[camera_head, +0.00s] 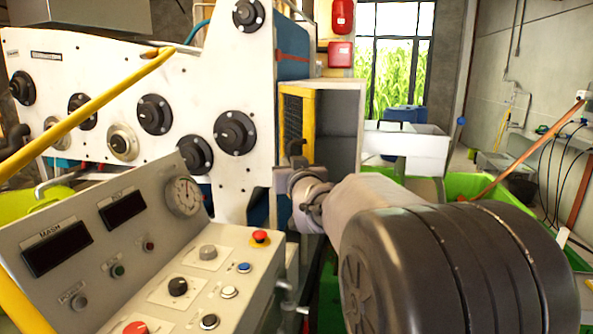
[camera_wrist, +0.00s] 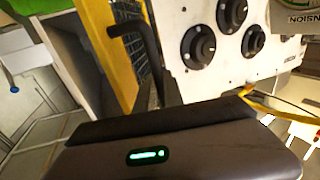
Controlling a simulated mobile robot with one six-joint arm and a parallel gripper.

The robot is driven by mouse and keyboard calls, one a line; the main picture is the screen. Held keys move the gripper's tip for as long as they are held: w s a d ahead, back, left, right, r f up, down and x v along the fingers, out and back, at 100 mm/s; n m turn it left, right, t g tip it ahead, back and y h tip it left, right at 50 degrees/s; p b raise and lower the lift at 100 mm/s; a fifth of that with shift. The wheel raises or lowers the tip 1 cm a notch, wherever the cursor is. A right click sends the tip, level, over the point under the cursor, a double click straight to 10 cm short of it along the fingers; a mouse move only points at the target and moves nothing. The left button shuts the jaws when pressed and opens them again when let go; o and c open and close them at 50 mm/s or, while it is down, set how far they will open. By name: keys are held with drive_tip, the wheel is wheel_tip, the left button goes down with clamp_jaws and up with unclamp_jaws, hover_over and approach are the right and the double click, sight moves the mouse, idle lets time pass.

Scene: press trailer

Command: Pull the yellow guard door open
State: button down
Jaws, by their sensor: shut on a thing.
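The yellow guard door (camera_head: 309,125) is a yellow frame with dark mesh, upright on the press's side right of the white panel. In the wrist view its yellow frame (camera_wrist: 101,52) runs down at a slant at upper left. A dark bent bar handle (camera_wrist: 146,50) stands out from the door there. My gripper (camera_head: 296,166) is at the door's lower part in the head view, shut on the handle. Its fingertips are small and partly hidden there; in the wrist view its dark body fills the bottom.
A sloped control console (camera_head: 120,245) with knobs and a red button (camera_head: 260,236) stands close at lower left. A yellow rail (camera_head: 85,110) crosses the left side. A grey cabinet (camera_head: 345,125) adjoins the door's right. A white box-shaped unit (camera_head: 412,150) stands further back.

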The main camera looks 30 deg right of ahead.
drive_tip(key=shift+r, duration=0.15)
drive_tip(key=c, duration=1.7)
unclamp_jaws()
drive_tip(key=p+v, duration=0.2)
drive_tip(key=v, duration=1.5)
drive_tip(key=shift+s, duration=0.15)
